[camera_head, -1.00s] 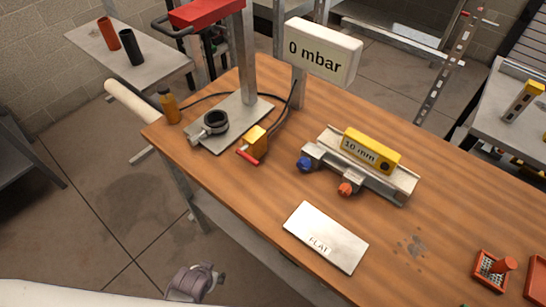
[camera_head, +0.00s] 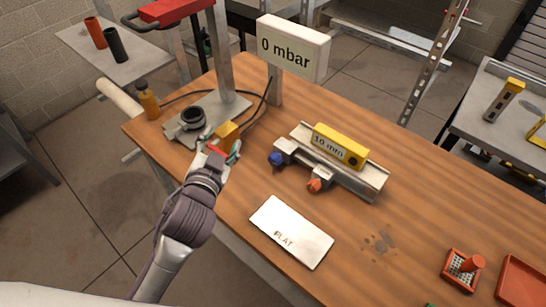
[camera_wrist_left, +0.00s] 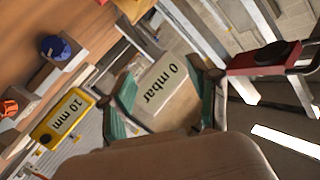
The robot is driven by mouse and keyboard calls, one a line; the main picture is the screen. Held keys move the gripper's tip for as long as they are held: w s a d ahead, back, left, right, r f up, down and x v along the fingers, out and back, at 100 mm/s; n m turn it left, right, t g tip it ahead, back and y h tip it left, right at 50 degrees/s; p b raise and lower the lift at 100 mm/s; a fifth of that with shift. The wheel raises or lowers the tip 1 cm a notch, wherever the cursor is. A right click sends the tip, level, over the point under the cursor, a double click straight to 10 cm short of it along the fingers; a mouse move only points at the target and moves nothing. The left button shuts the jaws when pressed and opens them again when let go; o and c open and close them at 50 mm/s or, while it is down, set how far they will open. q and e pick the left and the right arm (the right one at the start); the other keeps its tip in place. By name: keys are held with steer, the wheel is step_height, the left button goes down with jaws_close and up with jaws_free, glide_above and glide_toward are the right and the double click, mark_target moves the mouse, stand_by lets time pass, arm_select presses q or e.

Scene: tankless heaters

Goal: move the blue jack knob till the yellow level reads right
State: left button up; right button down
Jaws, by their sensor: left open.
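The blue jack knob (camera_head: 276,159) is at the left end of a metal jack fixture (camera_head: 345,178), and an orange knob (camera_head: 314,185) is on its front side. The blue knob also shows at upper left in the left wrist view (camera_wrist_left: 54,48). The yellow level (camera_head: 340,145), labelled "10 mm", lies on the fixture; its bubble cannot be read. My left gripper (camera_head: 219,147) is open and empty, to the left of the blue knob and apart from it, by a yellow block with a red handle. Its two green-padded fingers (camera_wrist_left: 166,103) are spread apart in the wrist view. My right gripper is not in view.
A "0 mbar" display (camera_head: 292,47) stands behind the fixture. A red-topped stand (camera_head: 222,60) with a black ring on its plate is at the left. A plate marked "FLAT" (camera_head: 291,232) lies in front. The wood to its right is mostly clear, before red trays (camera_head: 522,283).

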arm_select(q)
steer(key=w+d+r+m+t+h, duration=0.1)
steer(key=d+r+m+t+h, duration=0.1)
steer(key=d+r+m+h, duration=0.3)
steer(key=w+d+r+m+t+h, duration=0.1)
steer(key=d+r+m+t+h, duration=0.15)
steer(key=r, duration=0.55)
steer(key=s+d+r+m+g+h, duration=0.2)
steer(key=s+d+m+g+h, duration=0.1)
steer(key=d+m+g+h, duration=0.4)
steer(key=s+d+r+m+g+h, duration=0.25)
steer(key=d+m+h, duration=0.25)
steer(key=m, duration=0.4)
steer(key=m+g+y, duration=0.8)
steer(key=m+y, duration=0.5)
steer(key=y, duration=0.4)
glide_toward(272, 158)
steer(key=shift+m, duration=0.25)
steer(key=p+x, duration=0.3)
steer(key=x, duration=0.7)
steer(key=shift+w+d+f, duration=0.1)
steer(key=shift+w+f, duration=0.05)
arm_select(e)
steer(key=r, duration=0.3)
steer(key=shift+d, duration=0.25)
